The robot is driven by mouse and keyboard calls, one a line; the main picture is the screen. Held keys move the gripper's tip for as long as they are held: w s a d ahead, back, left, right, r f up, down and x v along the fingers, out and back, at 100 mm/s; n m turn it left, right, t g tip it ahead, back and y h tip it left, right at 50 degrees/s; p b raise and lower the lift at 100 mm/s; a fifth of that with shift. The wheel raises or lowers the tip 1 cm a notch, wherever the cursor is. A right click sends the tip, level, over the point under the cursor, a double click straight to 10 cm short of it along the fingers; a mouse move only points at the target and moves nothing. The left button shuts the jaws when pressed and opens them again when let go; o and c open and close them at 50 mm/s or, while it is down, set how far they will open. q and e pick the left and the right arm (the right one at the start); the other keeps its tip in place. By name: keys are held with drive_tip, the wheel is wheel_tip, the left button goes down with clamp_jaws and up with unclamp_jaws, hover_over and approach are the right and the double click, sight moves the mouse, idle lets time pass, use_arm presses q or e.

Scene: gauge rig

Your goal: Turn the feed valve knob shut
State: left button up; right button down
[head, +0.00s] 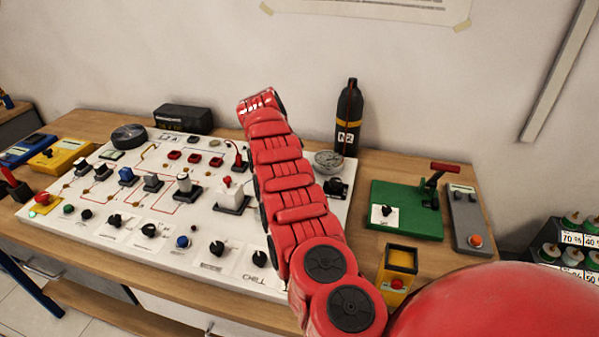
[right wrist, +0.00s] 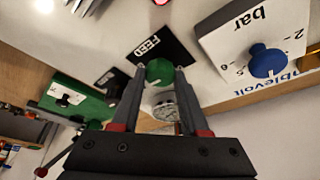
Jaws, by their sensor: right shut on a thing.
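The feed valve knob (right wrist: 158,74) is small, round and green in the right wrist view, below a black plate (right wrist: 152,47) lettered FEED. My right gripper (right wrist: 160,70) has its two dark fingers on either side of the knob and is shut on it. The knob's pointer cannot be made out, so its angle is unclear. In the head view my red right arm crosses the bench, and the gripper and feed knob cannot be seen there. My left gripper is in neither view.
A white control panel (head: 130,222) with several knobs and switches covers much of the bench. A black bottle (head: 348,118) stands behind my arm. A green board (head: 408,208) with a red lever and a yellow box (head: 398,262) stand to the right. A blue knob (right wrist: 267,61) is near the gripper.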

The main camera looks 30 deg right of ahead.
drive_tip(key=shift+c, duration=2)
unclamp_jaws()
drive_tip(key=p+v, duration=0.7)
drive_tip(key=v, duration=1)
drive_tip(key=shift+r, duration=0.25)
